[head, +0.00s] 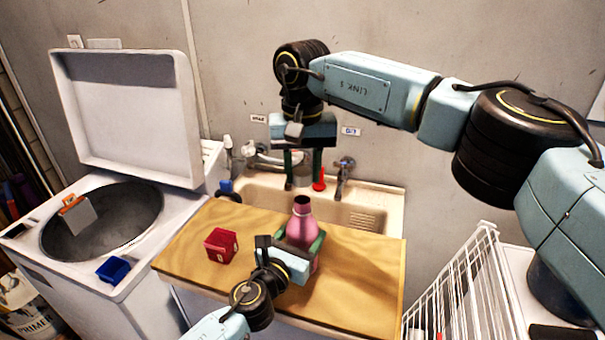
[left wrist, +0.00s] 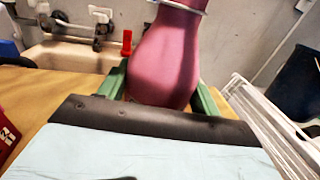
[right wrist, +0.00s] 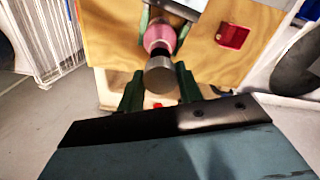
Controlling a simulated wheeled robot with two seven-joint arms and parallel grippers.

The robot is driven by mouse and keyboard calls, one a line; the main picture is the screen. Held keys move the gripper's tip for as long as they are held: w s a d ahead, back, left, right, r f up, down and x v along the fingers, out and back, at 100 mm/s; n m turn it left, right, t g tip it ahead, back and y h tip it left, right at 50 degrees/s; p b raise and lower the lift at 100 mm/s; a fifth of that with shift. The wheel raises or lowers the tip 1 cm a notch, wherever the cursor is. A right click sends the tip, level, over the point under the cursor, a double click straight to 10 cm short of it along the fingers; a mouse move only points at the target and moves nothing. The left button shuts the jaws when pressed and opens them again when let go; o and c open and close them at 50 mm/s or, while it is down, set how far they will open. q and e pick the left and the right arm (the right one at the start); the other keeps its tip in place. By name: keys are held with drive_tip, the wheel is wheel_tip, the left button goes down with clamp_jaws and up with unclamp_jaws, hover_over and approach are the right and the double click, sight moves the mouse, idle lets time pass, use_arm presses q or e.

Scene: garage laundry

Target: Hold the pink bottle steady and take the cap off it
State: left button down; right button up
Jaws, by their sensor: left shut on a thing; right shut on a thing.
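The pink bottle (head: 301,222) stands upright on the wooden counter, its dark open mouth facing up. My left gripper (head: 303,238) is shut around the bottle's body; the left wrist view shows green fingers on both sides of the bottle (left wrist: 165,60). My right gripper (head: 303,182) is above the bottle, pointing down, shut on the grey cap. In the right wrist view the cap (right wrist: 160,76) is between the green fingers, with the bottle (right wrist: 160,38) beyond it. The cap appears apart from the bottle's neck.
A red box (head: 221,246) sits on the wooden counter (head: 365,265) left of the bottle. Behind are a sink (head: 375,217) and a red object (head: 320,181). An open washer (head: 60,270) stands left, with a blue container (head: 113,269). A white rack (head: 465,280) stands right.

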use_arm(q)
drive_tip(key=shift+c, duration=1.2)
unclamp_jaws()
